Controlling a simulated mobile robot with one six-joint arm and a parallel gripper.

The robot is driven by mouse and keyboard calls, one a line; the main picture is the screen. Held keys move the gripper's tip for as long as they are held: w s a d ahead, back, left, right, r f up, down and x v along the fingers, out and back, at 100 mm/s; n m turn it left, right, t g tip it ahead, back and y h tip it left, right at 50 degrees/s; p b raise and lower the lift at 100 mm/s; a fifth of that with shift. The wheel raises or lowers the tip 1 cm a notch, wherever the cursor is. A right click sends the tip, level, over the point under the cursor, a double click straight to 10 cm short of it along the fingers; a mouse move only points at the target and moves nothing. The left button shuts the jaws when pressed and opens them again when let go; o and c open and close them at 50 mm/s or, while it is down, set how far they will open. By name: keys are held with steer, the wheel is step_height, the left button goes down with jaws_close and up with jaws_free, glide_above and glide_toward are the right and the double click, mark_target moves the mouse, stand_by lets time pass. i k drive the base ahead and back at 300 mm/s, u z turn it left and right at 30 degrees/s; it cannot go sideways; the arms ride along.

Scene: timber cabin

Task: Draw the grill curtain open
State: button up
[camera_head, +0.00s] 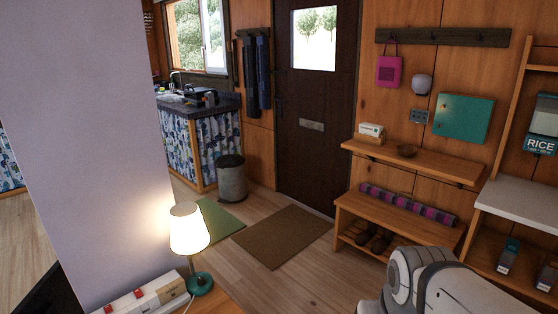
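A blue-and-white patterned curtain (176,142) hangs closed under the dark kitchen counter (213,106), beyond the pale wall. More of the same cloth covers the counter's end, around a wooden corner post. Another piece of similar patterned cloth (8,168) shows at the far left edge, mostly hidden by the wall. I cannot tell which of these is the grill curtain, and no grill is clearly visible. My gripper is not in view; only a white and grey part of my arm shows at the bottom right.
A grey bin (232,182) stands beside the counter end, with a green mat (216,219) and brown doormat (282,236) on the floor. A pale wall (100,130) and lit lamp (189,231) block the left. A bench (398,222) lines the right. Floor between is clear.

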mark_target(191, 164)
steer(key=i, duration=3.55)
steer(key=u, duration=1.7)
steer(key=i, duration=2.7)
steer(key=z, duration=0.25)
steer(key=i, duration=0.45)
steer(key=z, duration=3.85)
steer(key=i, duration=0.1)
steer(key=u, duration=3.45)
